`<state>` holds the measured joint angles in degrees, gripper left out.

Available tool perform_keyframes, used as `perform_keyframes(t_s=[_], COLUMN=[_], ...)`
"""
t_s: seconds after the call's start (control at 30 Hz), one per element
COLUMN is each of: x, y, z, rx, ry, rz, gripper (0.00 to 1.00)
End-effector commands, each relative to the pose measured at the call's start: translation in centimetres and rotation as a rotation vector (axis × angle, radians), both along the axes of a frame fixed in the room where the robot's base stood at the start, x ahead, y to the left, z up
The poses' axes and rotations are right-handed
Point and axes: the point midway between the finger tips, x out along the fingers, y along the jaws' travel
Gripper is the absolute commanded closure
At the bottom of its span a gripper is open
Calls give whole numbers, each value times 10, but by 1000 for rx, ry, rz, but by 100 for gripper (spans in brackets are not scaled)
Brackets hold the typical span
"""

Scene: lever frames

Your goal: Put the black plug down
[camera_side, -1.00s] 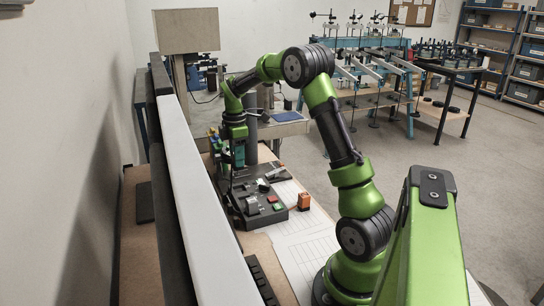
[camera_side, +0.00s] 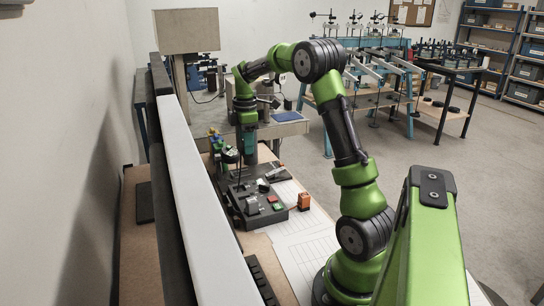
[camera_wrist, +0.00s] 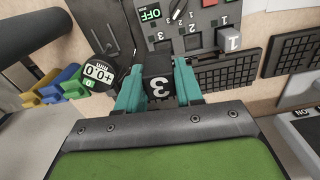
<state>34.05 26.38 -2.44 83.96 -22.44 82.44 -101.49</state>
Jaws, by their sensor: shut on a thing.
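My gripper (camera_wrist: 159,85) has teal fingers and is shut on a black plug (camera_wrist: 158,65) marked with a white 3 in the wrist view. The plug sits between the two fingers, with the dark control panel (camera_wrist: 147,30) beyond it. In the side view my gripper (camera_side: 250,160) points down over the far end of the black panel (camera_side: 232,194). The plug is too small or hidden to make out there. I cannot tell how far the plug is above the surface.
An orange block (camera_side: 304,201) stands beside the panel.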

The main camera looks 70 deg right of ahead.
Motion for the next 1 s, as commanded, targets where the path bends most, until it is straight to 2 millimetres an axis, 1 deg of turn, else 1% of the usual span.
perform_keyframes(t_s=[0.03,0.07,0.1,0.17,0.2,0.3,0.4,0.47,0.57,0.7,0.8,0.93,1.0], x=[-19,-31,-46,-69,-84,-117,-138,-143,-142,-142,-142,-141,-141], y=[-13,-19,-27,-37,-42,-49,-50,-48,-48,-48,-48,-48,-48], z=[-1,-4,-7,-13,-17,-29,-40,-46,-60,-88,-103,-114,-123], rx=[3,5,6,11,11,14,13,12,4,4,4,2,2], ry=[4,7,8,9,10,10,8,7,4,5,5,3,5], rz=[-37,-51,-64,-74,-74,-60,-22,12,63,69,69,67,68], gripper=[94,94,94,94,94,94,94,94,94,94,94,94,94])
